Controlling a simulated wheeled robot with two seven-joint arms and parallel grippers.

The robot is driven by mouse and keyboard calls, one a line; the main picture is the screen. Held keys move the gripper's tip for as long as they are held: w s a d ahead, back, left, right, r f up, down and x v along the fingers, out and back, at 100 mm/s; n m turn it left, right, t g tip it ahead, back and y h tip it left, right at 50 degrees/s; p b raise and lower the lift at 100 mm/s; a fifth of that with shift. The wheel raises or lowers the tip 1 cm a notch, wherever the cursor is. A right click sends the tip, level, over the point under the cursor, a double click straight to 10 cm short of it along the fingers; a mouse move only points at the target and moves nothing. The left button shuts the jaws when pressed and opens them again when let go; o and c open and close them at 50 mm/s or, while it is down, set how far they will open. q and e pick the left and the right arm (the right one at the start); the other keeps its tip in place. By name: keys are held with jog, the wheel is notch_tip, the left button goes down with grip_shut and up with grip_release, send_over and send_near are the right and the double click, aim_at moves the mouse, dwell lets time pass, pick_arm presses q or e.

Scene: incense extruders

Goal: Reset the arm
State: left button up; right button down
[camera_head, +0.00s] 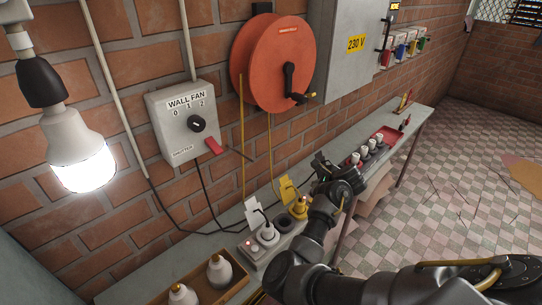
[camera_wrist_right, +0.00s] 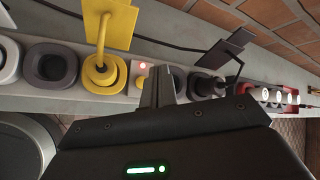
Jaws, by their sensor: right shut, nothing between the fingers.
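My right arm reaches in from the lower right in the head view. Its gripper (camera_head: 320,160) is over the narrow wall bench, between the yellow plug (camera_head: 299,208) and the red tray (camera_head: 369,158). In the right wrist view the two fingers (camera_wrist_right: 160,85) are together, with nothing held. Their tips are close to a power strip with a small red light (camera_wrist_right: 143,67). The yellow plug (camera_wrist_right: 101,72) is left of the fingers and a black plug (camera_wrist_right: 207,84) is right of them. I cannot tell whether the tips touch the strip. My left gripper is not in view.
A lit bulb (camera_head: 78,150) hangs at the left. A wall fan switch box (camera_head: 186,122), an orange reel (camera_head: 276,62) and a 230 V cabinet (camera_head: 345,55) are on the brick wall. Spare bulbs (camera_head: 219,271) stand at the near end.

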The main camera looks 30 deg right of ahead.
jog(key=s+a+f+n+g+h, duration=0.2)
jog(key=s+f+n, duration=0.2)
jog(key=s+n, duration=0.85)
jog(key=s+a+f+n+g+y, duration=0.1)
jog(key=s+a+f+n+g, duration=0.1)
jog(key=s+a+n, duration=0.8)
jog(key=s+a+f+n+g+y, duration=0.25)
jog(key=s+a+n, duration=0.45)
jog(key=s+a, duration=0.4)
notch_tip(320, 180, down, 25)
jog(key=s+d, duration=0.1)
jog(key=s, duration=0.1)
jog(key=s+d+f+g+h, duration=0.1)
jog(key=s+d+f, duration=0.2)
jog(key=s+f, duration=1.3)
jog(key=shift+s+d+f+g, duration=0.2)
jog(key=shift+f+g, duration=0.15)
jog(key=shift+f, duration=0.3)
